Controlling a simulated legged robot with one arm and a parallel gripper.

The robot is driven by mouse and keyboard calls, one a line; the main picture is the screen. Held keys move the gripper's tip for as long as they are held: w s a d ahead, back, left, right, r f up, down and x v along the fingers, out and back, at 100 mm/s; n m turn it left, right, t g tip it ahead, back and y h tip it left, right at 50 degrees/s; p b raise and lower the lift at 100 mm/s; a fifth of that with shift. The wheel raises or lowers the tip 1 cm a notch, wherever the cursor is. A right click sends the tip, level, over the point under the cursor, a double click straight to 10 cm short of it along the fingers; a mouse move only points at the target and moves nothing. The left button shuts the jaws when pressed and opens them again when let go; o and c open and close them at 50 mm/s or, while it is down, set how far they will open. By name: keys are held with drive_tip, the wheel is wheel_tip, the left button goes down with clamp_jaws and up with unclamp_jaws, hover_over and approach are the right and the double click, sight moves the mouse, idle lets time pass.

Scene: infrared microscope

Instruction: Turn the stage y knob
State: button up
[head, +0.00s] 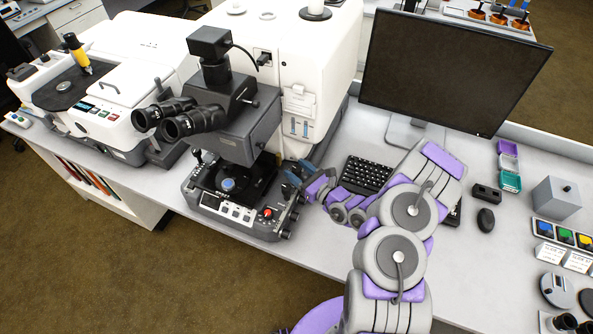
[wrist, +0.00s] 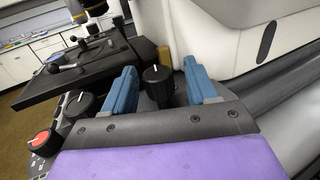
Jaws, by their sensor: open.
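A black knob (wrist: 158,92) with a white line on its top stands between my fingers in the wrist view. My gripper (wrist: 159,68) is open, with one blue finger on each side of the knob. A gap shows on both sides, so the fingers look apart from it. In the head view my gripper (head: 294,172) is at the right side of the microscope (head: 235,120), beside its stage (head: 258,172). The knob between the fingers is hidden there. A second black knob (wrist: 78,105) with a white line is left of my gripper. I see no label naming either knob.
The microscope's white body (head: 318,75) rises close behind my gripper. A keyboard (head: 367,174), monitor (head: 455,70) and mouse (head: 486,220) are to the right. The desk's front edge is clear.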

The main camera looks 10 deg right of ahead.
drive_tip(key=shift+w+a, duration=0.25)
drive_tip(key=shift+w, duration=0.05)
drive_tip(key=c, duration=0.9)
